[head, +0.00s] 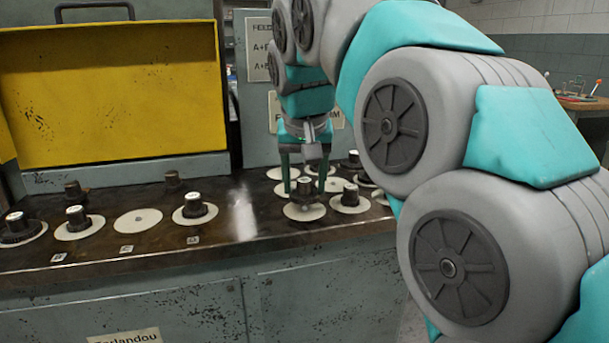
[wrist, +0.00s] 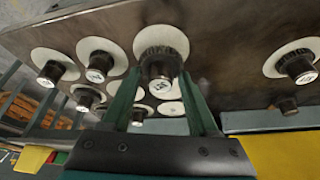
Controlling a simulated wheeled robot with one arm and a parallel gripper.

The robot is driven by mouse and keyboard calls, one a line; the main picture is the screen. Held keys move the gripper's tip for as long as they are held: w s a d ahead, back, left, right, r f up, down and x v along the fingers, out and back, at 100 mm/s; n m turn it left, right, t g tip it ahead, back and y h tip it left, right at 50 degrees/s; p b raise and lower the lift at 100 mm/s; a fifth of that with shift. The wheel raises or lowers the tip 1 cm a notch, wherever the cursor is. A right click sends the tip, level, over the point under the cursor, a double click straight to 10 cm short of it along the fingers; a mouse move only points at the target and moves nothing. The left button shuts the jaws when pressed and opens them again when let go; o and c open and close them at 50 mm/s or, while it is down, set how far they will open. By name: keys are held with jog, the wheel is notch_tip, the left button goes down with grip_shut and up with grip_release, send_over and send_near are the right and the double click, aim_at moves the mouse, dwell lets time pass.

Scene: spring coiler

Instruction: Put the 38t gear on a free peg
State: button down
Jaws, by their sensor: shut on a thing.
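A dark toothed gear with a white-topped hub (head: 305,187) stands over a white disc (head: 304,211) on the bench. The mark on its top is too small to read, so I cannot confirm it is the 38t gear. My gripper (head: 305,178) points down with its two green fingers on either side of this gear's hub, shut on it. In the wrist view the hub (wrist: 159,68) sits between the fingertips (wrist: 160,85). I cannot tell whether the gear is lifted clear of the disc. Dark posts without white tops (head: 73,188) stand at the back left.
Other capped gears stand close by at right (head: 350,195) and on the left side (head: 195,205), (head: 77,216), (head: 17,223). One left disc (head: 138,220) is bare. Small tags (head: 127,249) line the front edge. A yellow panel (head: 110,95) rises behind. The bench middle is clear.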

jog(key=shift+f, duration=0.5)
jog(key=shift+f+b, duration=0.4)
jog(key=shift+f, duration=0.2)
dwell(1.1)
jog(key=shift+c, duration=0.4)
grip_release()
jog(key=shift+v, duration=3.9)
jog(key=shift+s, duration=0.1)
